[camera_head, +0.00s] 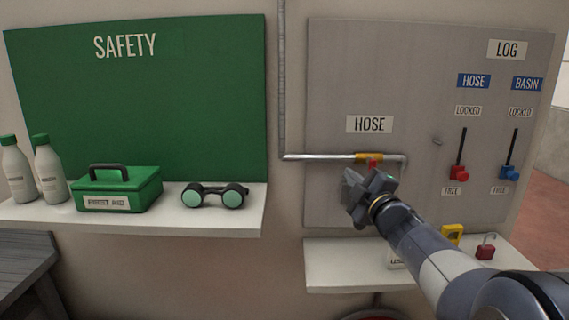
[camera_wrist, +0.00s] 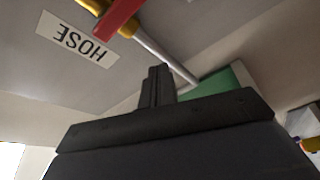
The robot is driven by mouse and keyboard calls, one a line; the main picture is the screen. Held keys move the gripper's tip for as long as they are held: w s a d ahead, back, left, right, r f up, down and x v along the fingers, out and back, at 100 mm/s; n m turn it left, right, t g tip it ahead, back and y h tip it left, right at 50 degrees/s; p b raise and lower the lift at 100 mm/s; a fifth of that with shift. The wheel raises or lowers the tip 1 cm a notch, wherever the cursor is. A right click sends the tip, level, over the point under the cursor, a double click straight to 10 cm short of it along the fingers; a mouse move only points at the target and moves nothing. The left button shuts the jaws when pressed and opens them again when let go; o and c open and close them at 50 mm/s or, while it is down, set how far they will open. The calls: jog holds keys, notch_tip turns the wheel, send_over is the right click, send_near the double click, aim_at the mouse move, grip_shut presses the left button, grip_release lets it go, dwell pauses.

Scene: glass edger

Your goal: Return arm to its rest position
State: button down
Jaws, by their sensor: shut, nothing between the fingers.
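My arm reaches up from the lower right in the head view, with my gripper (camera_head: 352,190) in front of the grey panel, just below the hose pipe. The gripper is shut and holds nothing. In the wrist view the closed fingers of my gripper (camera_wrist: 157,86) point up toward the pipe. A yellow valve body with a red handle (camera_head: 372,163) sits on the pipe (camera_head: 320,157) behind the gripper. The red handle (camera_wrist: 118,18) also shows at the top of the wrist view. I cannot tell whether the gripper touches it.
A white shelf (camera_head: 345,270) below the panel holds a red padlock (camera_head: 485,247) and a yellow item (camera_head: 453,234). Red (camera_head: 459,173) and blue (camera_head: 510,173) sliders are on the panel's right. A left shelf (camera_head: 235,222) holds bottles, a green first aid box (camera_head: 118,190) and goggles (camera_head: 215,195).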

jog(key=s+d+f+n+g+b, duration=0.25)
jog(key=s+d+n, duration=0.2)
jog(key=s, duration=0.25)
jog(key=w+a+r+m+t+h+p, duration=0.25)
jog(key=w+r+m+p, duration=0.2)
jog(key=m, duration=0.65)
jog(key=w+a+r+m+t+h+p, duration=0.1)
jog(key=w+r+m+t+h+p, duration=0.3)
jog(key=m, duration=0.7)
jog(key=r+b+v, duration=0.1)
jog(key=b+v, duration=0.3)
jog(key=v, duration=0.4)
jog(key=shift+s+g+b, duration=0.3)
jog(key=shift+s+g, duration=0.1)
jog(key=shift+s, duration=0.25)
jog(key=shift+d+f+n+y, duration=0.1)
jog(key=shift+n+y, duration=0.15)
